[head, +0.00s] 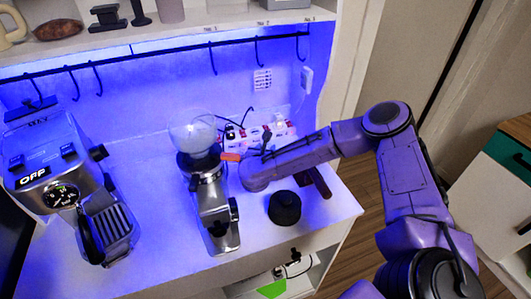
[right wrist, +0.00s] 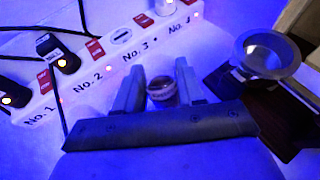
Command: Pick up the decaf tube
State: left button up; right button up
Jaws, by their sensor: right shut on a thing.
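My right gripper (right wrist: 160,88) is shut on a small tube (right wrist: 163,92), which shows end-on between the two fingers in the right wrist view. Its top is round with a pale, brownish face; the label is too small to read, so I cannot confirm the word decaf. My left gripper is not in view.
A white power strip (head: 275,135) with numbered sockets lies behind my right gripper. A grinder (head: 213,205) stands just left, an espresso machine (head: 62,175) farther left. A round black object (head: 285,208) sits near the front edge. A metal portafilter (right wrist: 265,55) is at right.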

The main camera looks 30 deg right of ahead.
jog(key=shift+r+b, duration=0.2)
jog(key=shift+b, duration=0.2)
jog(key=s+b, duration=0.1)
jog(key=s, duration=0.1)
jog(key=s+a+b, duration=0.1)
jog(key=s, duration=0.2)
jog(key=s+a+b, duration=0.1)
jog(key=s, duration=0.1)
jog(key=shift+s+r, duration=0.15)
jog(key=shift+s, duration=0.15)
notch_tip(320, 180, up, 14)
jog(key=b, duration=0.2)
jog(key=shift+b, duration=0.3)
